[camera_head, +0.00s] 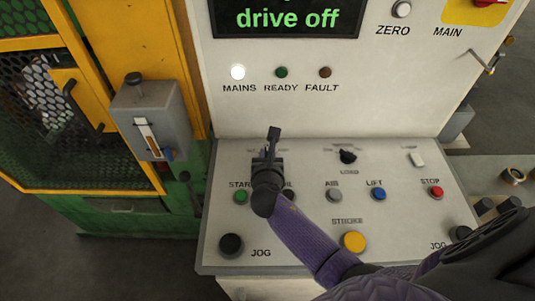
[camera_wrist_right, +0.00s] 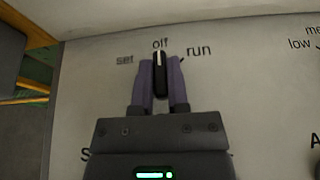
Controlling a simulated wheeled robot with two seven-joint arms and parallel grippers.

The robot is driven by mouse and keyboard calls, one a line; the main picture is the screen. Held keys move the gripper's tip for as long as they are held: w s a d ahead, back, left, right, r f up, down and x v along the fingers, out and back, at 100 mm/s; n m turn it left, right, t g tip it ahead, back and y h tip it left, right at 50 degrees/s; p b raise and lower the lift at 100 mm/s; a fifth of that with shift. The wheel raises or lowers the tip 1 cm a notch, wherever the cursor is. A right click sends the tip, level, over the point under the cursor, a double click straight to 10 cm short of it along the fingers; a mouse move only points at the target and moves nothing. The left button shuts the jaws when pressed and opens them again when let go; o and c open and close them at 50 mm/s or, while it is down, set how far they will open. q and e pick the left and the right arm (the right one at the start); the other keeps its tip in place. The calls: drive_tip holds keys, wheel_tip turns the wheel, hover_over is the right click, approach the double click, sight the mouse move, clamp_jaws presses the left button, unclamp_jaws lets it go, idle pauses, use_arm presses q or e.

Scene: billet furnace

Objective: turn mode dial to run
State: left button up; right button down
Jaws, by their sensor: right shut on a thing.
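The mode dial (camera_wrist_right: 160,75) is a black knob with a white line, on the sloped cream panel (camera_wrist_right: 85,85). In the right wrist view it stands upright, its line toward the word "off", with "set" at its left and "run" at its right. My right gripper (camera_wrist_right: 160,88) is shut on the dial, one purple-grey finger on each side. In the head view my right gripper (camera_head: 270,160) is over the panel's upper left and hides most of the dial. My left gripper is not in view.
The panel also bears a black load knob (camera_head: 347,157), a blue lift button (camera_head: 378,195), a red stop button (camera_head: 436,192), a yellow stroke button (camera_head: 354,242) and a black jog button (camera_head: 231,245). The display (camera_head: 287,18) reads "drive off". The mains lamp (camera_head: 238,72) is lit white.

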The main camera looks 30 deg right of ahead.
drive_tip(key=shift+m+g+h, duration=0.3)
drive_tip(key=shift+m, duration=0.1)
drive_tip(key=shift+w+a+m+g+h+b, duration=0.15)
drive_tip(key=shift+m+g+h+b, duration=0.2)
drive_tip(key=shift+m+g+h, duration=0.5)
drive_tip(key=m+g+h+b, duration=0.1)
drive_tip(key=m+h, duration=0.1)
drive_tip(key=m, duration=0.1)
drive_tip(key=shift+f+g, duration=0.1)
drive_tip(key=shift+g, duration=0.25)
drive_tip(key=shift+w+a+m+g+h+b, duration=0.1)
drive_tip(key=shift+m+g+h+b, duration=1.1)
drive_tip(key=shift+m+g, duration=0.45)
drive_tip(key=shift+g, duration=0.35)
drive_tip(key=c, duration=0.6)
unclamp_jaws()
